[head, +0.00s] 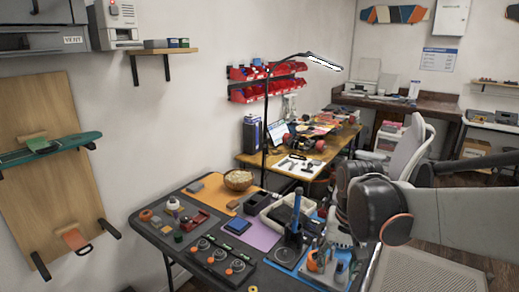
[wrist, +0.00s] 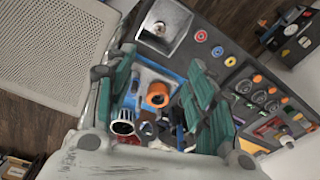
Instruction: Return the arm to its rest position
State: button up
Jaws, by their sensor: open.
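My arm (head: 440,213) reaches in from the right edge of the head view, over the right end of the dark workbench (head: 150,232). In the wrist view my gripper (wrist: 160,97) is open, with its two green-padded fingers spread wide apart. Nothing is held between the fingers. An orange roll (wrist: 157,95) and a white, dark-faced cylinder (wrist: 123,127) show beyond and between them, on the bench.
A basket (head: 238,180), a purple mat (head: 262,236) and several small tools crowd the bench. A thin black lamp (head: 265,120) stands at its back. A pale office chair (head: 410,150) stands behind my arm. A perforated light panel (wrist: 50,45) lies beside the bench.

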jog(key=s+r+n+t, duration=0.3)
jog(key=s+t, duration=0.3)
jog(key=s, duration=0.6)
jog(key=shift+s+r+n, duration=0.2)
jog(key=shift+r+n, duration=0.1)
jog(key=shift+r, duration=0.25)
